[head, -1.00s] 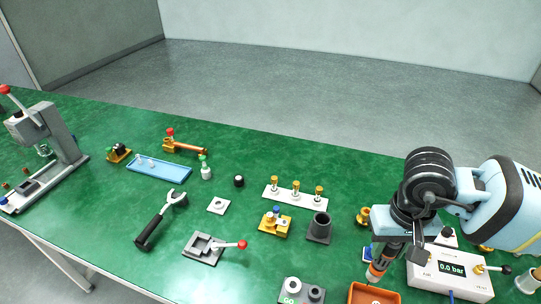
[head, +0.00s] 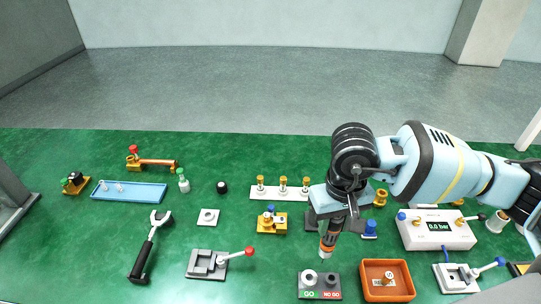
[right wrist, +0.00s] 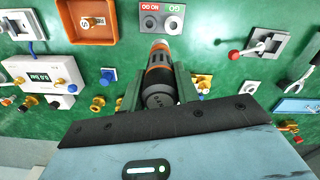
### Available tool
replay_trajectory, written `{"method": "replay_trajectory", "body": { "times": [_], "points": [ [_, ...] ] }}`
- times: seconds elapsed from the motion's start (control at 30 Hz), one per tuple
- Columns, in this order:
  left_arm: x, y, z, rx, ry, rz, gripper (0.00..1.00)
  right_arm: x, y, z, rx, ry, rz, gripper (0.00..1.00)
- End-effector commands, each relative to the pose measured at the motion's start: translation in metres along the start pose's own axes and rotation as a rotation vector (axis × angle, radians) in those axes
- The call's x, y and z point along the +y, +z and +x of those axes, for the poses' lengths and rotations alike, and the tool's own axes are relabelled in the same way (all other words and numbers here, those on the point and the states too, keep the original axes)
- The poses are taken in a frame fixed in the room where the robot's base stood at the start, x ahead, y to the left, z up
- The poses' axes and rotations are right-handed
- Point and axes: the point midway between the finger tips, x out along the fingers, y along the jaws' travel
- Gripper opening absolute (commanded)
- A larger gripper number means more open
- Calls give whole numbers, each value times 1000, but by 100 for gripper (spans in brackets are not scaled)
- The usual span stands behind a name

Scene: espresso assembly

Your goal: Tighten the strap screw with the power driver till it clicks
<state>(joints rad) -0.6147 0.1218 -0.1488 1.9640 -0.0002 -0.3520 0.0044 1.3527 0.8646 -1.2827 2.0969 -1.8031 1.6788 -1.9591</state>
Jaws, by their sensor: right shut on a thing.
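The power driver (head: 328,241), a dark body with orange bands, is clamped upright in my right gripper (head: 333,222). Its tip points down just behind the GO / NO GO block, apart from the nearby parts. A brass fixture with a blue knob (head: 271,221) stands to the left of the driver. I cannot make out which small part is the strap screw. My left gripper is not in view.
The GO / NO GO block (head: 319,293) stands in front of the driver, and the orange tray (head: 367,289) is to its right. A white pressure box (head: 437,242) reading 0.0 bar stands further right. A lever clamp (head: 207,264) and a black-handled wrench (head: 147,249) lie left.

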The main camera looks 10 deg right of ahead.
Motion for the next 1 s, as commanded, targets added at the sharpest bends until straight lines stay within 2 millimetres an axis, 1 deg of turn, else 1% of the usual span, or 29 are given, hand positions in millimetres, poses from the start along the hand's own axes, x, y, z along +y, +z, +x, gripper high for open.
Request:
{"method": "replay_trajectory", "body": {
  "times": [0.07,0.13,0.23,0.37,0.47,0.7,1.0],
  "points": [
    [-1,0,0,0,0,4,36,0,0,-1,1,0,0,0],
    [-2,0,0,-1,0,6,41,0,0,-1,2,0,2,0],
    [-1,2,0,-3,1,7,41,-1,-4,-1,2,0,33,0],
    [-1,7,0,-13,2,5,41,-5,-20,-2,5,0,173,0],
    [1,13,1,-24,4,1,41,-10,-39,-5,10,2,361,0],
    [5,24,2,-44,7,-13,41,-23,-88,-16,17,0,895,0],
    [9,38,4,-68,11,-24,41,-42,-139,-35,12,-6,1553,0]
  ]
}}
